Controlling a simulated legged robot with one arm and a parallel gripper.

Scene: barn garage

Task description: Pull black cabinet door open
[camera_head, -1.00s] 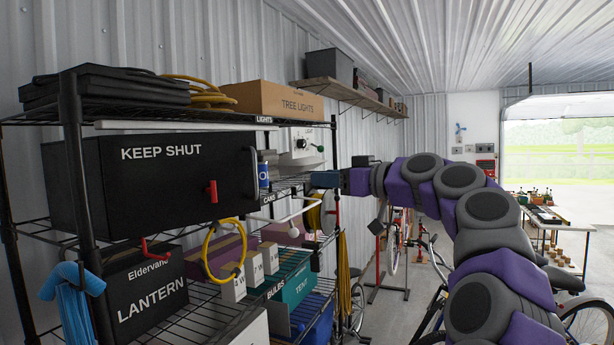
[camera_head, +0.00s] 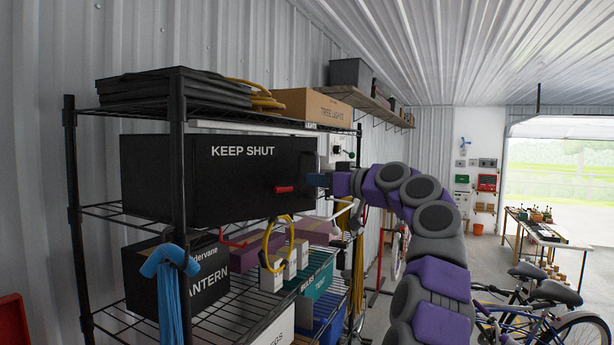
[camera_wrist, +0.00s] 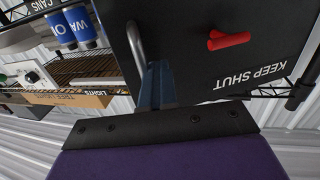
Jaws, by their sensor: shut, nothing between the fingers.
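The black cabinet (camera_head: 190,180) marked KEEP SHUT sits on the wire shelf, its black door face (camera_wrist: 262,35) close under the wrist view. The door looks flush with the box; a small gap I cannot rule out. A red lever (camera_head: 284,190) lies sideways on the door; it also shows in the wrist view (camera_wrist: 230,40). A grey bar handle (camera_wrist: 137,45) stands near the door's edge. My gripper (camera_head: 318,180) has its blue fingers (camera_wrist: 157,85) shut and empty, right beside the handle. Whether they touch or hook it, I cannot tell.
The shelf's black post (camera_head: 178,200) stands left in front of the cabinet. A yellow cable loop (camera_head: 275,245) hangs below. Bicycles (camera_head: 545,295) and a workbench (camera_head: 540,230) stand at the right.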

